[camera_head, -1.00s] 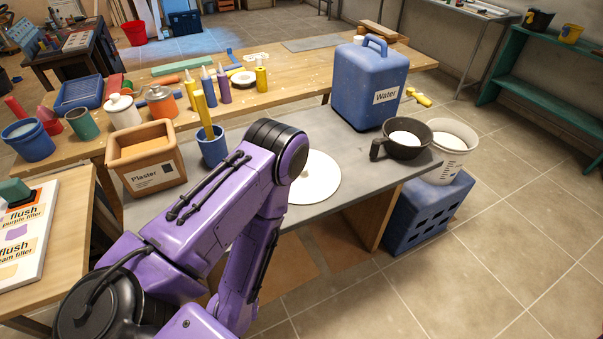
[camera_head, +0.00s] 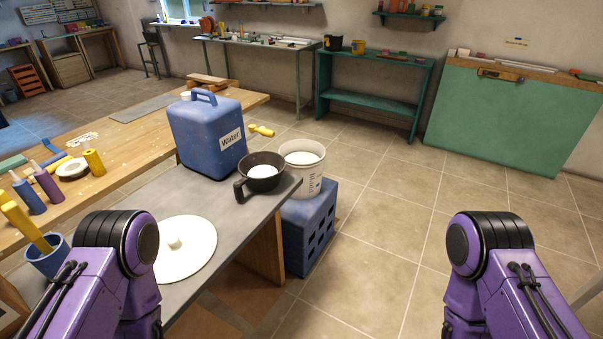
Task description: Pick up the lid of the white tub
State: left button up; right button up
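A round white disc with a small knob in its middle, which looks like a lid (camera_head: 197,259), lies flat on the grey table top (camera_head: 222,200). My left arm covers part of its left side. The white tub (camera_head: 301,182), with print on its side, stands on a blue crate (camera_head: 309,225) beyond the table's right end. Its top shows a white surface; I cannot tell whether that is a cover or its contents. Both my purple arms show at the bottom of the head view, left and right. Neither gripper is in view.
A blue cup (camera_head: 48,262) is at the left. Open tiled floor (camera_head: 390,220) lies to the right.

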aim_at(188, 242)
jog(key=z, duration=0.05)
jog(key=k, duration=0.45)
jog(key=z, duration=0.4)
jog(key=i, duration=0.55)
jog(key=u, duration=1.25)
